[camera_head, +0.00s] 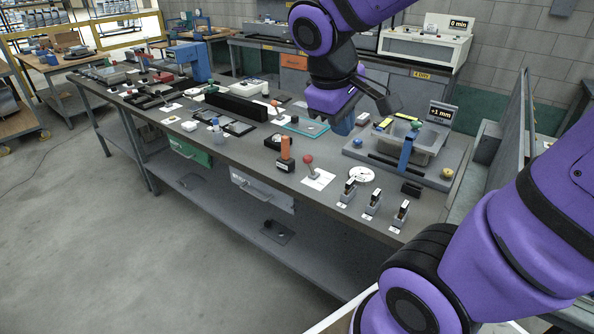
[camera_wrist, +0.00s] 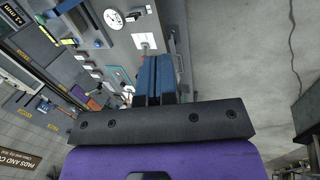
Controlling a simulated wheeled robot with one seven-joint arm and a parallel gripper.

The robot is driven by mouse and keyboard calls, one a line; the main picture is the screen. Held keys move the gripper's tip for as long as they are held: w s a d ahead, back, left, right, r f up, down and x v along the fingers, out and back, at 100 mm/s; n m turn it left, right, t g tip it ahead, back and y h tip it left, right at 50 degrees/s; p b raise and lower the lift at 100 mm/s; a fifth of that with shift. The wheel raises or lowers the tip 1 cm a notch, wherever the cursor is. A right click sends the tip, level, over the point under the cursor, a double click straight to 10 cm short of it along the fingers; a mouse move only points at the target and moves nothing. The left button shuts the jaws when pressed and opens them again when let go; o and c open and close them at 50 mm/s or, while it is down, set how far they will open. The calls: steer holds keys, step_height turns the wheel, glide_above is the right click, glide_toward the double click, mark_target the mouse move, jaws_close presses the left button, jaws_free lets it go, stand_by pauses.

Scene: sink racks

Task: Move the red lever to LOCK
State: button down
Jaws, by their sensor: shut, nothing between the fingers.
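A lever with a red ball knob (camera_head: 308,159) stands on a white label plate (camera_head: 318,179) near the front edge of the bench. The plate's lettering is too small to read. The white plate also shows in the wrist view (camera_wrist: 144,40), just beyond the fingertips. My gripper (camera_head: 343,126) hangs above the bench, behind and to the right of the lever in the head view. Its blue fingers (camera_wrist: 157,60) are together and empty, apart from the lever.
An orange upright block (camera_head: 285,148) stands left of the lever. A round white dial (camera_head: 361,174) and several small switches (camera_head: 372,203) are to its right. A grey fixture with a blue upright (camera_head: 406,150) stands behind them. The floor in front is clear.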

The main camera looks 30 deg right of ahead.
steer(key=w+d+f+n+g+h, duration=0.1)
steer(key=w+d+f+n+h, duration=0.3)
steer(key=w+f+n+h, duration=0.75)
steer(key=w+a+f+n+t, duration=0.2)
steer(key=w+f+n+t, duration=0.25)
steer(key=f, duration=0.55)
steer(key=w+a+f+n+t, duration=0.3)
steer(key=w+f+n, duration=0.3)
steer(key=f, duration=0.4)
steer(key=shift+y, duration=0.45)
steer(key=x, duration=0.4)
steer(key=r+x, duration=0.1)
steer(key=x, duration=0.7)
steer(key=shift+d+r, duration=0.15)
steer(key=shift+r, duration=0.2)
steer(key=shift+w+d+r, duration=0.35)
steer(key=shift+d, duration=0.05)
